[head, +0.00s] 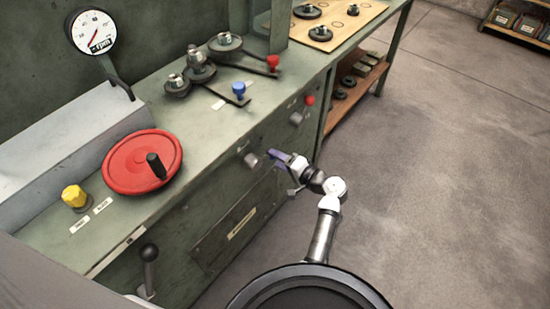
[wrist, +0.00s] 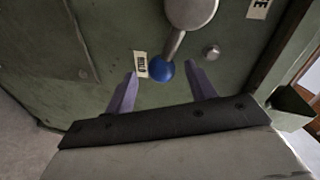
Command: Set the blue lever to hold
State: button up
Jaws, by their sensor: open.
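The blue lever shows in the wrist view as a grey hub (wrist: 190,10) and a short arm ending in a blue ball (wrist: 161,70). The ball points down-left, close beside a white label (wrist: 141,64) that seems to read HOLD. A second label (wrist: 257,8), cut off, sits at upper right. My gripper (wrist: 162,73) is open, with one purple finger on each side of the ball; I cannot tell whether they touch it. In the head view my gripper (head: 274,157) is at the cabinet front, by the grey hub (head: 252,160); the blue ball is hidden there.
A red-knobbed lever (head: 310,100) sits on the same front, farther right. On the bench top are a red handwheel (head: 125,165), a yellow knob (head: 74,196) and another blue-knobbed arm (head: 239,88). A grey stud (wrist: 212,52) stands near the lever. The floor at right is clear.

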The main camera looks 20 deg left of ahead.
jog(key=b+v, duration=0.1)
jog(key=v, duration=1)
jog(key=shift+d, duration=0.3)
jog(key=shift+r, duration=0.1)
